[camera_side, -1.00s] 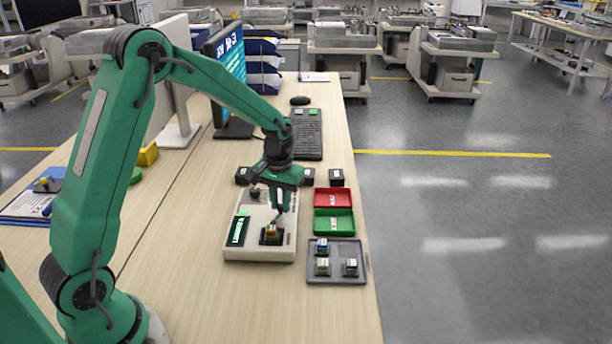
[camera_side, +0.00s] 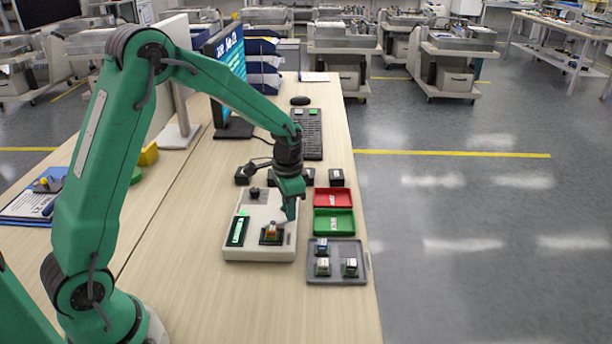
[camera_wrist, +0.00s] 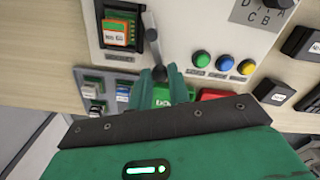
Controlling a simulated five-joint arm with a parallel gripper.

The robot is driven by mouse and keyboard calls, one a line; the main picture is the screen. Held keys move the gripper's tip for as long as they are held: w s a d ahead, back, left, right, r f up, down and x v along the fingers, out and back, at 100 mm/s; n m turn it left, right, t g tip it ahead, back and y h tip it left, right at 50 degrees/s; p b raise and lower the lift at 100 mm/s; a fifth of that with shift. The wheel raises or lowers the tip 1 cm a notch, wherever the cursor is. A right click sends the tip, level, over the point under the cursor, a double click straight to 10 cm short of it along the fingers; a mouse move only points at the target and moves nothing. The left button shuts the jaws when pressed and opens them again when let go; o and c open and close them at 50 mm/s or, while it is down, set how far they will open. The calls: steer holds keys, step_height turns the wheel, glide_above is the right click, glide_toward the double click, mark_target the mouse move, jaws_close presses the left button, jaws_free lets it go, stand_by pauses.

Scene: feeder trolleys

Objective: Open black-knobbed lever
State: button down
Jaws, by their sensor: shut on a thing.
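The lever (camera_wrist: 149,20) is a grey metal rod beside the socket on a pale test box (camera_side: 233,255). In the wrist view it runs from the box toward my fingertips, with a black round part along it. My gripper (camera_side: 287,215) is low over the box's right side. In the wrist view my gripper (camera_wrist: 161,74) has its green fingers closed around the lever's end; the knob is mostly hidden between them. In the wrist view, a chip (camera_wrist: 116,33) with an orange and green top sits in the socket beside the lever; it also shows in the side view (camera_side: 271,229).
Green, blue and yellow buttons (camera_wrist: 225,63) and a dial (camera_wrist: 265,8) are on the box. A red bin (camera_side: 333,197), a green bin (camera_side: 334,222) and a grey tray (camera_side: 336,278) with several chips stand close on the right. Black blocks (camera_side: 336,177) lie behind.

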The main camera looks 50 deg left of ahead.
steer(key=shift+d+m, duration=0.1)
steer(key=shift+m, duration=0.2)
steer(key=c, duration=1.3)
jaws_free()
steer(key=shift+r, duration=0.15)
steer(key=shift+r, duration=3.8)
